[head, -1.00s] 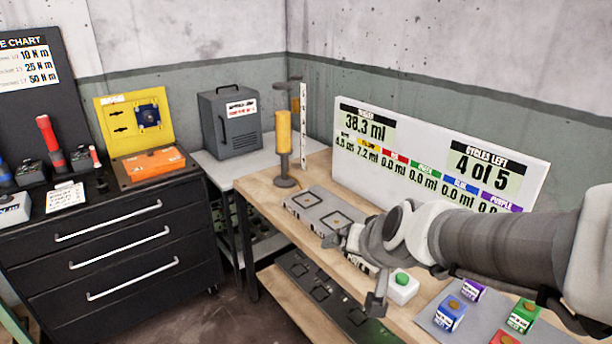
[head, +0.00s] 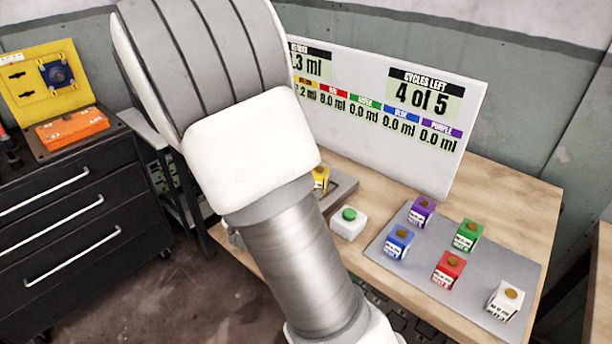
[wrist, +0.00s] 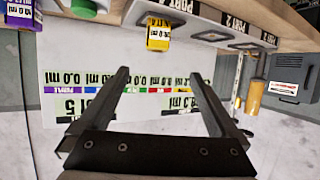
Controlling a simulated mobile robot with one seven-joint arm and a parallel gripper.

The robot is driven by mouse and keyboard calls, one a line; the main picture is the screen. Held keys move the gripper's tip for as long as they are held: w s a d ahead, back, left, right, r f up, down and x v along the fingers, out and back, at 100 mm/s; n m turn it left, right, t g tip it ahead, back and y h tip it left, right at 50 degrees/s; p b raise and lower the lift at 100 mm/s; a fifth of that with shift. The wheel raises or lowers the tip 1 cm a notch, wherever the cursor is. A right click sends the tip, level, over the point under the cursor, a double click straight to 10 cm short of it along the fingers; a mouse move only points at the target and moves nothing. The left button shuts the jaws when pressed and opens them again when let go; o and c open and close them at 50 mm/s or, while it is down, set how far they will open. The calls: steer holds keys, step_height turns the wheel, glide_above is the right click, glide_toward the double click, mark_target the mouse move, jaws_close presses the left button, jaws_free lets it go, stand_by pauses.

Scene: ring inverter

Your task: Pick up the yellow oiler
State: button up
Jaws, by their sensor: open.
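The yellow oiler (head: 320,179) is a small yellow cube with a round brown top and a white label. In the head view it is partly hidden behind my arm, on the grey port plate (head: 343,190). The wrist view appears upside down; there the yellow oiler (wrist: 158,40) is at the top middle, on the plate with port labels (wrist: 205,14). My gripper (wrist: 158,76) is open and empty, its fingers apart and pointing toward the display board, with the oiler apart from them. My arm hides the gripper in the head view.
A white box with a green button (head: 348,222) is beside the plate. Purple (head: 420,212), blue (head: 399,242), green (head: 468,235), red (head: 448,268) and white (head: 505,299) cubes stand on a grey mat (head: 400,266). A yellow cylinder (wrist: 256,97) is at right.

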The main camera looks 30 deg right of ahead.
steer(key=b+x, duration=0.2)
steer(key=x, duration=0.9)
steer(key=shift+d+f, duration=0.2)
steer(key=shift+f, duration=0.05)
steer(key=shift+b+x, duration=0.55)
steer(key=shift+x, duration=2.15)
steer(key=shift+s+d+r, duration=0.1)
steer(key=shift+s+d, duration=0.05)
steer(key=c, duration=1.5)
